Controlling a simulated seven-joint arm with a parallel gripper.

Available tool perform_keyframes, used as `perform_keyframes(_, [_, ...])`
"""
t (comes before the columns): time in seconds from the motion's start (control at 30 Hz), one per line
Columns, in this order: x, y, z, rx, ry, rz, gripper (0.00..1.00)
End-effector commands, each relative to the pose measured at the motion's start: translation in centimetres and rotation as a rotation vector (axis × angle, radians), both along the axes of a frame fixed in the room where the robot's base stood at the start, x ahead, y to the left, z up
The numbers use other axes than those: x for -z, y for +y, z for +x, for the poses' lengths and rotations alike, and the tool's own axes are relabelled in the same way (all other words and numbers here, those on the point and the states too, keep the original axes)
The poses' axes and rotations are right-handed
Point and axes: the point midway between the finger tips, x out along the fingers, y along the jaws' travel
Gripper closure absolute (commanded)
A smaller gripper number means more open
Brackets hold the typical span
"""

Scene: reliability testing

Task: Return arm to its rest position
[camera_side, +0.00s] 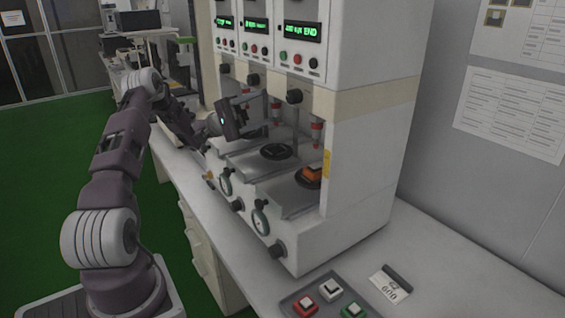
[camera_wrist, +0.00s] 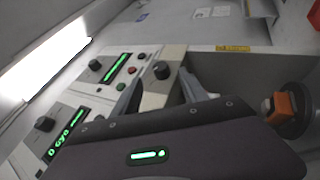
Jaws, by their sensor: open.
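My arm (camera_side: 113,158) reaches from the lower left across to the test machine (camera_side: 358,150). My gripper (camera_side: 266,113) is in front of the machine's middle station, above its bed. In the wrist view, the two fingers of my gripper (camera_wrist: 160,88) stand apart with nothing seen between them. An orange block with a pale top (camera_side: 313,172) sits on the dark round pad of the right station, apart from my gripper. The block also shows at the right edge of the wrist view (camera_wrist: 283,107).
Control panels with green displays (camera_side: 255,27) hang above the stations. A tray of button switches (camera_side: 327,296) and a label card (camera_side: 390,288) lie on the bench (camera_side: 440,255). The green floor at left is open.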

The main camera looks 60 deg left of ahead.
Motion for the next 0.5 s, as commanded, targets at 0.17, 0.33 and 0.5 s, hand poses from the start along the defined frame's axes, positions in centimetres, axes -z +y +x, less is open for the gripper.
perform_keyframes(0.17, [-1.4,-6.2,0.1,0.149,0.087,0.170,0.49])
perform_keyframes(0.33, [-1.7,-20.0,-5.1,0.440,0.283,0.706,0.49])
perform_keyframes(0.5, [0.8,-26.4,-14.3,0.493,0.376,1.333,0.49])
